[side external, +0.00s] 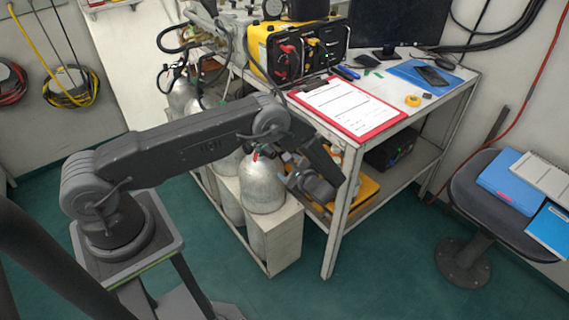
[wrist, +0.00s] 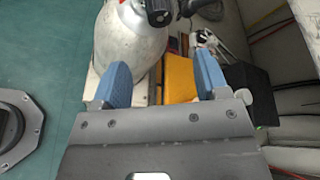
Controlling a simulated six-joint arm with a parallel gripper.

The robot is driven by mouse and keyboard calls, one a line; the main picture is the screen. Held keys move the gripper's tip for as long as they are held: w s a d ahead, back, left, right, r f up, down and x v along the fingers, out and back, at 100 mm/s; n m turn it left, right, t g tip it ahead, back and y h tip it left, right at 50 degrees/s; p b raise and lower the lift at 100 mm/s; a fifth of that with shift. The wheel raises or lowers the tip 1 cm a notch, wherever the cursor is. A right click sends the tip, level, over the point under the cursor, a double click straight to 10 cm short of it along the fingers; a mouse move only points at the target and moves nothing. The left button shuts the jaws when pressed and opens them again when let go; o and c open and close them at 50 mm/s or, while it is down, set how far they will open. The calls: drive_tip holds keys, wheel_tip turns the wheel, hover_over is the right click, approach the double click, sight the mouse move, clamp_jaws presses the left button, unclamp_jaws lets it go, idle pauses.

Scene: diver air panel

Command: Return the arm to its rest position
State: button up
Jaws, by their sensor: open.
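My gripper (wrist: 160,62) shows in the wrist view with its two blue fingers spread apart and nothing held between them. In the side external view my gripper (side external: 286,169) hangs low at the end of my outstretched arm, beside the front silver cylinder (side external: 262,187) and near the desk's front corner. That cylinder also shows in the wrist view (wrist: 130,38), beyond the left finger. I cannot tell the exact gap between cylinder and fingers.
The white desk (side external: 340,215) carries a red clipboard (side external: 345,105) and a yellow air panel (side external: 297,50). Several cylinders stand in a rack (side external: 285,240) left of it. A stool (side external: 475,200) with folders stands right. Green floor is open in front.

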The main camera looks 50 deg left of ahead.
drive_tip(key=shift+s+d+r, duration=0.1)
drive_tip(key=shift+d, duration=0.2)
drive_tip(key=s+d+r+n+g+h, duration=0.1)
drive_tip(key=s+d+r+n+h, duration=0.2)
drive_tip(key=r, duration=0.9)
drive_tip(key=s+r+n+g+h, duration=0.1)
drive_tip(key=s+r+n+h, duration=0.25)
drive_tip(key=r, duration=0.95)
drive_tip(key=s+d+r+n+t+h, duration=0.2)
drive_tip(key=s+d+r+h, duration=0.2)
drive_tip(key=s, duration=0.6)
drive_tip(key=s+d+r+n+t+h, duration=0.3)
drive_tip(key=s+r, duration=0.5)
drive_tip(key=s, duration=0.3)
drive_tip(key=shift+s+d+r+t+h, duration=0.15)
drive_tip(key=shift+d+r+t+h, duration=0.15)
drive_tip(key=shift+d+h, duration=0.2)
drive_tip(key=shift+n, duration=0.25)
